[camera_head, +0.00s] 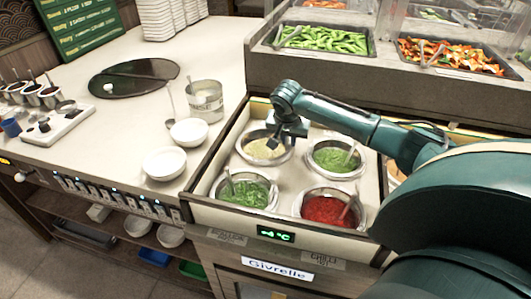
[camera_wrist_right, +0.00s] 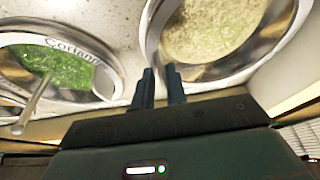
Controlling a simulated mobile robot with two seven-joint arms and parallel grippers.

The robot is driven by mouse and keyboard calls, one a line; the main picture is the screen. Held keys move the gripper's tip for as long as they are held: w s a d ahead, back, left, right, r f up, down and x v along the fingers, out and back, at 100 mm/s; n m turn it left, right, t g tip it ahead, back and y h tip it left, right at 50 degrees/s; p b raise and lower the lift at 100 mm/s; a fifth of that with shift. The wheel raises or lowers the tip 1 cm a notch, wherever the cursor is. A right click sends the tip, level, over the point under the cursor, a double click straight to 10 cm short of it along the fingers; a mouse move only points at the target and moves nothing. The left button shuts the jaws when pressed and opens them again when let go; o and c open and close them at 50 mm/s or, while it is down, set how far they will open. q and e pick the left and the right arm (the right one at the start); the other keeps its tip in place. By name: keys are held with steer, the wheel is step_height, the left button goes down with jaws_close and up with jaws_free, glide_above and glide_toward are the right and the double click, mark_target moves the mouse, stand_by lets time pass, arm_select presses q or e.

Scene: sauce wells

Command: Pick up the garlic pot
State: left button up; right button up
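The garlic pot (camera_head: 257,150), a round metal pot of pale minced sauce, sits in the back left well of the counter unit. It also fills the upper right of the right wrist view (camera_wrist_right: 215,28). My right gripper (camera_head: 274,141) is at the pot's right side, close over its rim. In the right wrist view the two fingers (camera_wrist_right: 160,76) stand a narrow gap apart beside the rim. Whether the rim lies between them is unclear. The gripper hides part of the pot in the head view. My left gripper is not in view.
The coriander pot (camera_head: 336,157) is at the back right, also in the right wrist view (camera_wrist_right: 60,68). A chopped green pot (camera_head: 243,193) and a red chilli pot (camera_head: 326,209) are in front. White bowls (camera_head: 165,163) and a metal container (camera_head: 205,101) stand left.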

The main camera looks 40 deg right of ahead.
jaws_close()
steer(key=shift+w+r, duration=0.15)
steer(key=shift+r, duration=0.55)
arm_select(q)
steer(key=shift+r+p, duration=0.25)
steer(key=shift+p, duration=0.35)
arm_select(e)
step_height(320, 180, up, 17)
arm_select(q)
steer(key=p, duration=0.1)
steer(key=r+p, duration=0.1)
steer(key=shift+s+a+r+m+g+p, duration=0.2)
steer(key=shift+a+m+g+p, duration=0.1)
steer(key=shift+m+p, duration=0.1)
arm_select(e)
step_height(320, 180, up, 2)
steer(key=shift+r, duration=0.1)
